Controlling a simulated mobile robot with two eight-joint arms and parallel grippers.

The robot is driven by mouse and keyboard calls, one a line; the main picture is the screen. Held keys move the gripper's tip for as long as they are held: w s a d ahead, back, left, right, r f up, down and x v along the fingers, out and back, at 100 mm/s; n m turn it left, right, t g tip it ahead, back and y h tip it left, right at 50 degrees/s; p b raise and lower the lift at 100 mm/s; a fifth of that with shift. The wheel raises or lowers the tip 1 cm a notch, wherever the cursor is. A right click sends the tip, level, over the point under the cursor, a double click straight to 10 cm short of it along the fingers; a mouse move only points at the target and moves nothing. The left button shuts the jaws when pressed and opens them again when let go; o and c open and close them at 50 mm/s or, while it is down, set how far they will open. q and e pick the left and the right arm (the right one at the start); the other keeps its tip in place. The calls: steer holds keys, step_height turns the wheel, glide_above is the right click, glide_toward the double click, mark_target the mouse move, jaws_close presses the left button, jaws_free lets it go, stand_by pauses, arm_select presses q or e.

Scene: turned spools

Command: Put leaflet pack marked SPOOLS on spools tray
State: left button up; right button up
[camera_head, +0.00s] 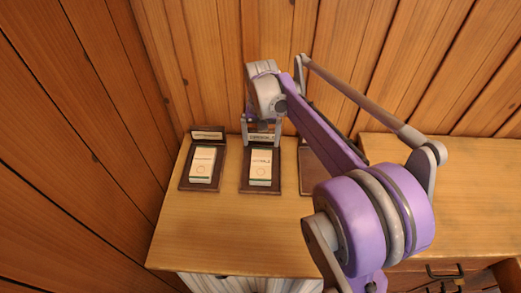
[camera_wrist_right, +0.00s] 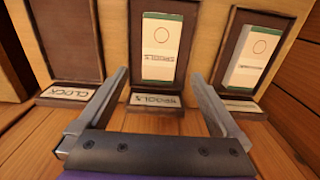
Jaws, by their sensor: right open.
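A white leaflet pack (camera_head: 261,167) with a green edge lies flat on the middle dark tray (camera_head: 245,186). In the right wrist view this pack (camera_wrist_right: 160,50) is upside down and its small print seems to read SPOOLS. The label of the middle tray (camera_wrist_right: 154,101) also seems to read SPOOLS there. My right gripper (camera_head: 262,138) is above the label end of this tray. In the wrist view its fingers (camera_wrist_right: 158,78) are apart, with nothing between them and the pack beyond. My left gripper is not in view.
A second white pack (camera_head: 203,164) lies on the left tray (camera_head: 185,184); its print is too small to read. The right tray (camera_head: 308,178), labelled CLOCK in the wrist view (camera_wrist_right: 67,92), looks empty and is partly hidden by my arm. The table front (camera_head: 225,235) is clear. Plank walls stand behind and left.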

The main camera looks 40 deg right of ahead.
steer(key=s+a+f+n+t, duration=0.1)
steer(key=s+a+f+n, duration=0.1)
steer(key=s+a, duration=0.3)
steer(key=s+a+f+n+t, duration=0.2)
steer(key=s+a+n, duration=0.1)
steer(key=s+a, duration=0.3)
steer(key=s+a+f+n+t, duration=0.2)
steer(key=s+a+f+n, duration=0.1)
steer(key=s+a, duration=0.3)
steer(key=shift+s+a, duration=0.1)
steer(key=shift+s, duration=0.55)
